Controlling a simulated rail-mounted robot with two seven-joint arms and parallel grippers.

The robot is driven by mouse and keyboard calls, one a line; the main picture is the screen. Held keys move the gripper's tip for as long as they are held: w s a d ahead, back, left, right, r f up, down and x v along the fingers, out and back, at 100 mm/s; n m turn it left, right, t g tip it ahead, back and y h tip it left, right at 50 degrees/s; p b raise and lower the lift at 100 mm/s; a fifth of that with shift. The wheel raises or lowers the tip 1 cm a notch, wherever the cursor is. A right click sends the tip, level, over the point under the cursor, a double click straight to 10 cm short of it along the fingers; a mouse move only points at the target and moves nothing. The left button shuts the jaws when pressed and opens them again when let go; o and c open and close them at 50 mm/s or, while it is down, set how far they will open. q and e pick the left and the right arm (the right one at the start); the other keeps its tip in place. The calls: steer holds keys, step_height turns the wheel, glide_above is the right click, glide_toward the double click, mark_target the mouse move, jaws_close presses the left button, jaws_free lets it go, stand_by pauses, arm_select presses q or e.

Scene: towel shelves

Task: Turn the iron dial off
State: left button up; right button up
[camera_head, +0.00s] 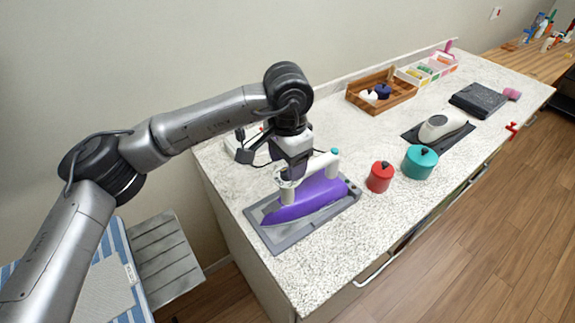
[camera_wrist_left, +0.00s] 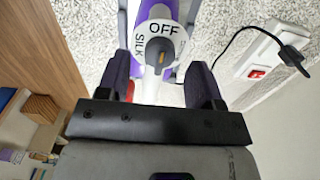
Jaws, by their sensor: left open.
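The purple iron (camera_head: 306,199) with a white handle stands on a grey tray (camera_head: 275,238) near the counter's near end. In the left wrist view its white dial (camera_wrist_left: 148,29) shows OFF at the top and SILK on the left. A grey knob (camera_wrist_left: 158,52) with a yellow mark sits on the dial. My left gripper (camera_head: 291,178) is over the iron, pointing down. In the left wrist view my open left gripper (camera_wrist_left: 160,78) has its purple fingers on either side of the knob, and I cannot tell if they touch it. In the head view the dial is hidden. My right gripper is not in view.
A red pot (camera_head: 380,178) and a teal pot (camera_head: 420,163) stand right of the iron. A white power strip with a red switch (camera_wrist_left: 257,73) lies nearby, its black cord crossing the counter. A wooden tray (camera_head: 381,92) and a white device (camera_head: 442,127) are farther back.

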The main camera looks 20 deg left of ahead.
arm_select(q)
step_height(320, 180, up, 12)
steer(key=p, duration=0.1)
stand_by(0.8)
